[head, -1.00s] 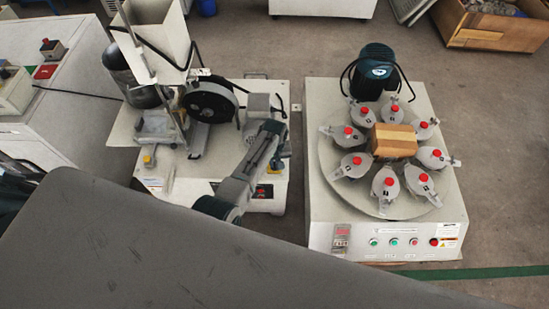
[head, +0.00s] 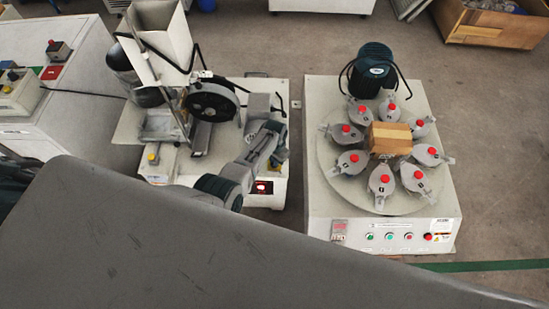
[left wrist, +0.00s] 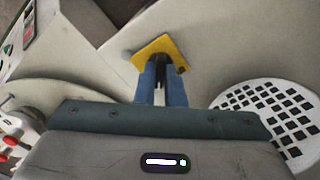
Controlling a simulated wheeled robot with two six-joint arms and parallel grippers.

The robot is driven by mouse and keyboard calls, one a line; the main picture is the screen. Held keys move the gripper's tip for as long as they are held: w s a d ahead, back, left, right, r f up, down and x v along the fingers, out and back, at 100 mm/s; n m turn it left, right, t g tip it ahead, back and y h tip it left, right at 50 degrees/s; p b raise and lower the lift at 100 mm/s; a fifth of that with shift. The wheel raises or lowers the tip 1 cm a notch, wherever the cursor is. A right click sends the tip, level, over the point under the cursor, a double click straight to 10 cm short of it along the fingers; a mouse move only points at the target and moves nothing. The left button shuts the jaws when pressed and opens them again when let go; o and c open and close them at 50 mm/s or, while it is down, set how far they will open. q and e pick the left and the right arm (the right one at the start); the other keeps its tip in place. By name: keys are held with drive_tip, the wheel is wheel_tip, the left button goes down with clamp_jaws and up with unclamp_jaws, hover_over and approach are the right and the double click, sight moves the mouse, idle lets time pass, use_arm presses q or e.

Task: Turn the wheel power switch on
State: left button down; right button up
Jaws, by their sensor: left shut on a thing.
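The wheel machine, with its dark wheel (head: 210,100), stands left of centre in the head view. My left arm reaches over its right side, and the left gripper (head: 268,112) is there with its fingertips hard to make out. In the left wrist view, the blue fingers of the left gripper (left wrist: 161,70) are shut on a small dark knob on a yellow plate (left wrist: 150,46). The knob looks like the wheel power switch and is mostly hidden by the fingers. A red light (head: 263,187) glows on the machine's front. My right gripper is not in view.
A machine with a round turntable (head: 335,185) of several red-knobbed pots stands to the right, close by. A yellow button box (head: 153,154) sits at the wheel machine's left front. A white grating (left wrist: 268,108) lies right of the fingers in the left wrist view.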

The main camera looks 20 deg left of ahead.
use_arm(q)
drive_tip(key=shift+m, duration=0.6)
drive_tip(key=c, duration=1.5)
unclamp_jaws()
drive_tip(key=shift+r+p, duration=0.4)
drive_tip(key=shift+r, duration=0.15)
drive_tip(key=shift+r+p, duration=0.8)
drive_tip(key=shift+r, duration=4.05)
